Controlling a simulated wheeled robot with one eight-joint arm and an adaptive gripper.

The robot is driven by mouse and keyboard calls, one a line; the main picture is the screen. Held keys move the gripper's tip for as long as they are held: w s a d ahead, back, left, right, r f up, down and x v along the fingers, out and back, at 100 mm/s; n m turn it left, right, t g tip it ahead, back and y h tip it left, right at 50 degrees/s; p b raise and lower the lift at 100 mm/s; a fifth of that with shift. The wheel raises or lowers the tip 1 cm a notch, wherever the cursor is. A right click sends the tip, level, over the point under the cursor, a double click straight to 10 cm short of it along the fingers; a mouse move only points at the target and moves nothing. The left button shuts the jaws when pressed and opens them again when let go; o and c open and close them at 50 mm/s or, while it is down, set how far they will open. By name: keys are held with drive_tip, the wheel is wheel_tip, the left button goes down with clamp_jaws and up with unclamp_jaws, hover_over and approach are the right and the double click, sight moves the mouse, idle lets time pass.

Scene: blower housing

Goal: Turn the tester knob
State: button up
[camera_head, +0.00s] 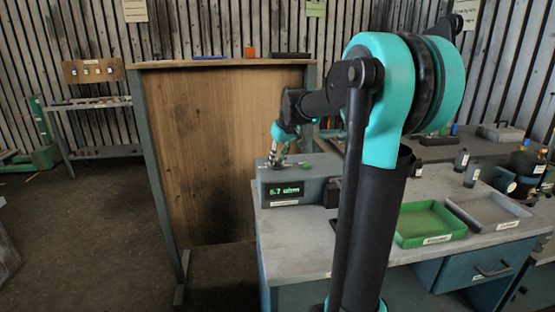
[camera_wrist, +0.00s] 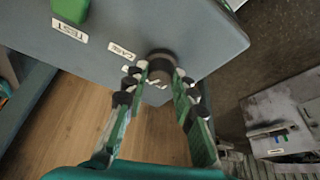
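The tester is a grey box (camera_head: 325,187) on the near left corner of the workbench, with a green-lit display (camera_head: 284,191) that seems to read 5.7; its unit is too small to read surely. In the wrist view the tester's grey panel (camera_wrist: 110,28) carries labels, one reading TEST, and a green part (camera_wrist: 72,9). The dark round knob (camera_wrist: 162,65) sits between my gripper's (camera_wrist: 161,74) fingertips or just beyond them. The fingers stand apart on both sides of it; whether they touch it is unclear. In the head view my gripper (camera_head: 277,161) is at the tester, its fingertips unclear.
A green tray (camera_head: 430,222) and a grey tray (camera_head: 490,211) lie on the workbench to the right. Dark bottles (camera_head: 471,174) stand behind them. A tall wooden-panelled stand (camera_head: 215,150) rises behind the tester. Open floor (camera_head: 85,220) lies to the left.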

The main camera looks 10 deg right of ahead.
clamp_jaws()
drive_tip(key=m+h, duration=0.1)
drive_tip(key=m, duration=0.3)
drive_tip(key=shift+a+m+h, duration=0.2)
drive_tip(key=shift+m+h, duration=0.1)
drive_tip(key=shift+h, duration=0.1)
drive_tip(key=m+h, duration=0.1)
drive_tip(key=m, duration=0.3)
drive_tip(key=shift+a+h, duration=0.1)
drive_tip(key=shift+h, duration=0.2)
drive_tip(key=o, duration=0.8)
unclamp_jaws()
